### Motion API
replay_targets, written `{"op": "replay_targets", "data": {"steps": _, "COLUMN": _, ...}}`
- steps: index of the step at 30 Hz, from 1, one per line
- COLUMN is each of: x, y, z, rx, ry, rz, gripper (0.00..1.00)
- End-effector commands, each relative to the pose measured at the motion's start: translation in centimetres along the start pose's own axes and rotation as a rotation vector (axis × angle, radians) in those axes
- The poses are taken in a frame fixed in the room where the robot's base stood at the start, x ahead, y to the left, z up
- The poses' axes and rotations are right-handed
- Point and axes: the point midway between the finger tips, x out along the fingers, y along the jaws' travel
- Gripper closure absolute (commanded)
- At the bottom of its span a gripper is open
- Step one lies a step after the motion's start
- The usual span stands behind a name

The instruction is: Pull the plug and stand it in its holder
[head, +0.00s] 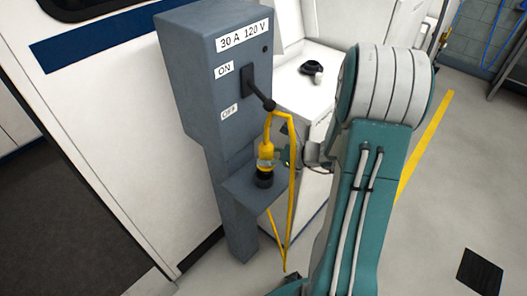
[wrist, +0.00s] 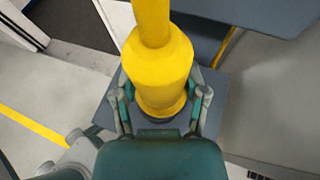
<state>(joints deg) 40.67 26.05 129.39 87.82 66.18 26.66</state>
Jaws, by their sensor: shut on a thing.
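The yellow plug (head: 265,153) is upright over the small grey shelf (head: 245,193) of the power box. Its yellow cable (head: 291,190) loops up from its top and hangs down in front. A black round piece (head: 264,179) is directly below the plug at the shelf; I cannot tell whether it is the holder or the plug's lower end. My gripper (head: 284,158) comes from the right and is shut on the plug. In the wrist view my gripper (wrist: 162,98) has a finger on each side of the yellow plug body (wrist: 158,65). The plug's lower end is hidden there.
The grey power box (head: 205,75) has a black lever (head: 258,90) just above the cable loop, beside ON and OFF labels. A white counter (head: 310,90) with a small black-and-white item stands behind. The floor at right is mostly clear.

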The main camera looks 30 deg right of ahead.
Motion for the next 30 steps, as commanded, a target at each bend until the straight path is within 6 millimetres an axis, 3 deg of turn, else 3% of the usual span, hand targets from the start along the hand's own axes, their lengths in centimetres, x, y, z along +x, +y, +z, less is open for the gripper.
{"op": "replay_targets", "data": {"steps": 30, "x": -0.2, "y": -0.14, "z": -0.27, "rx": -0.003, "ry": 0.001, "rz": 0.0, "gripper": 1.0}}
